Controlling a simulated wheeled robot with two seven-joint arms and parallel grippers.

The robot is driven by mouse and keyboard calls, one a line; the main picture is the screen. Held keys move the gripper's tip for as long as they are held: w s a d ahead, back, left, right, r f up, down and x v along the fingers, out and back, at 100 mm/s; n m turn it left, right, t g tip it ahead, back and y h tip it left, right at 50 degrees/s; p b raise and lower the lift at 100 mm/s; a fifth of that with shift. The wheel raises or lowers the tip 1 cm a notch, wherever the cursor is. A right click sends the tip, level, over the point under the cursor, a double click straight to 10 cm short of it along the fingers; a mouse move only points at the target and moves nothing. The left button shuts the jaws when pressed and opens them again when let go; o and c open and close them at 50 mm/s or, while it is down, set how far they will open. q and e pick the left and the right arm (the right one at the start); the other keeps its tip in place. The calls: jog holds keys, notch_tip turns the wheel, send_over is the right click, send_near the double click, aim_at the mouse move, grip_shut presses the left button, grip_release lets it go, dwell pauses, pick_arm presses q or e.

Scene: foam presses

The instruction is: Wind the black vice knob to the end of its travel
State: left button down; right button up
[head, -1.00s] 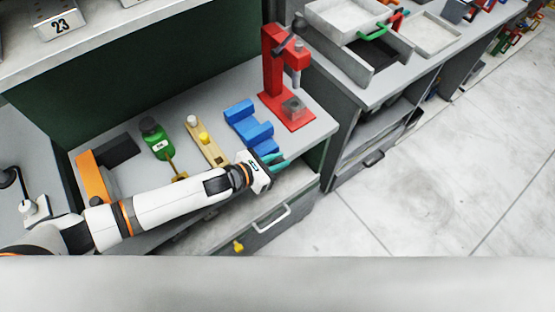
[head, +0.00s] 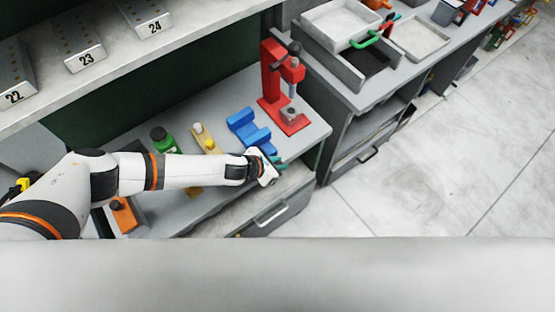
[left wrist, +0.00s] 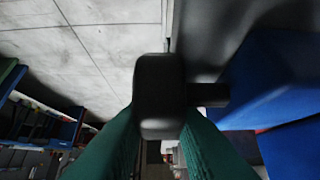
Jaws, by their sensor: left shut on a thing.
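The blue vice (head: 245,127) stands on the grey bench in the head view, between the yellow-topped block and the red press. My left gripper (head: 276,161) is at the vice's front end, near the bench's front edge. In the left wrist view the black knob (left wrist: 157,85) sits between the green fingers of the left gripper (left wrist: 160,128), which is shut on it. A short dark shaft (left wrist: 208,94) joins the knob to the blue vice body at the right. In the head view the gripper hides the knob. My right gripper is not in view.
A red press (head: 270,78) stands right of the vice. A numbered shelf (head: 105,55) overhangs at upper left. Open floor (head: 420,180) lies right.

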pick_arm(q)
jog(key=c, duration=1.5)
grip_release()
jog(key=shift+r, duration=0.1)
jog(key=v, duration=1.2)
jog(key=shift+b, duration=0.3)
